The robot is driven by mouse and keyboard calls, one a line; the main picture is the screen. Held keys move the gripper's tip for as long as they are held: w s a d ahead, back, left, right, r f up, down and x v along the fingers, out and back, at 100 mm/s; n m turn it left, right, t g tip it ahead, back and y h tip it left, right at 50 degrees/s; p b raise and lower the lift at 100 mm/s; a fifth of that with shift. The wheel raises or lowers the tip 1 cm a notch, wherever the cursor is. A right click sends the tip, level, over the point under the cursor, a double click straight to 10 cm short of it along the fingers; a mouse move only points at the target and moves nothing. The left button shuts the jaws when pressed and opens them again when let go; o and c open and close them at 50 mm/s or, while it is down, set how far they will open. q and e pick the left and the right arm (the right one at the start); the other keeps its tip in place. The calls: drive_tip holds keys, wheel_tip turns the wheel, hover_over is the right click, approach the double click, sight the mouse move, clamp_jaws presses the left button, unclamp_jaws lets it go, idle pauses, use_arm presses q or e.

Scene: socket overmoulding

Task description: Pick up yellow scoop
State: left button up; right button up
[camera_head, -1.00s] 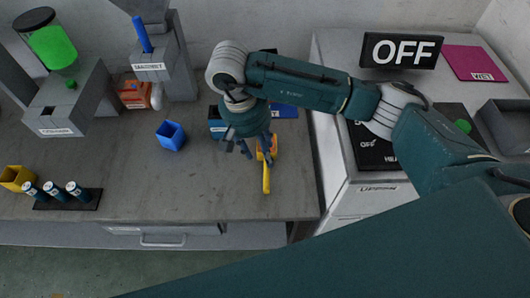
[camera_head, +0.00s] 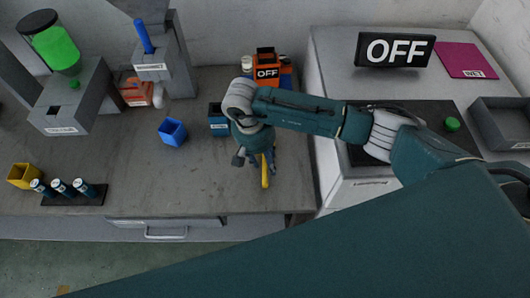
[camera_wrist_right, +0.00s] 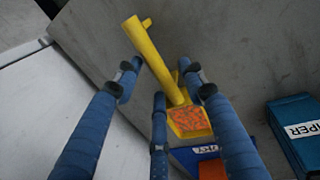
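The yellow scoop (camera_head: 265,172) is at the right part of the grey workbench, mostly hidden under my right gripper in the head view. In the right wrist view its handle (camera_wrist_right: 154,57) slants across the picture, and its bowl (camera_wrist_right: 190,122) holds orange granules. My right gripper (camera_head: 258,163) is over the scoop, with its blue fingers (camera_wrist_right: 160,85) spread apart around the handle. The fingers do not look closed on it; whether any finger touches it I cannot tell. My left gripper is not in view.
A dark teal box (camera_head: 218,120) and a blue bin (camera_head: 172,133) stand left of my gripper. An orange device marked OFF (camera_head: 266,70) is behind it. A rack of several vials (camera_head: 66,190) and a yellow bin (camera_head: 24,176) are at left. The front middle bench is clear.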

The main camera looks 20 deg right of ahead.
clamp_jaws()
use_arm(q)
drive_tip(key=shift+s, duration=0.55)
use_arm(e)
drive_tip(key=shift+r, duration=0.1)
wheel_tip(320, 180, up, 10)
drive_tip(key=b, duration=0.3)
wheel_tip(320, 180, up, 10)
hover_over(265, 161)
use_arm(q)
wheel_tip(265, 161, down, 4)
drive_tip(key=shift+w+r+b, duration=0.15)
drive_tip(key=shift+b, duration=0.15)
use_arm(e)
drive_tip(key=s+d+f+n, duration=0.1)
drive_tip(key=s+d+n, duration=0.2)
drive_tip(key=s, duration=0.6)
drive_tip(key=shift+d+f+t, duration=0.25)
drive_tip(key=shift+d+t, duration=0.05)
drive_tip(key=shift+d, duration=0.85)
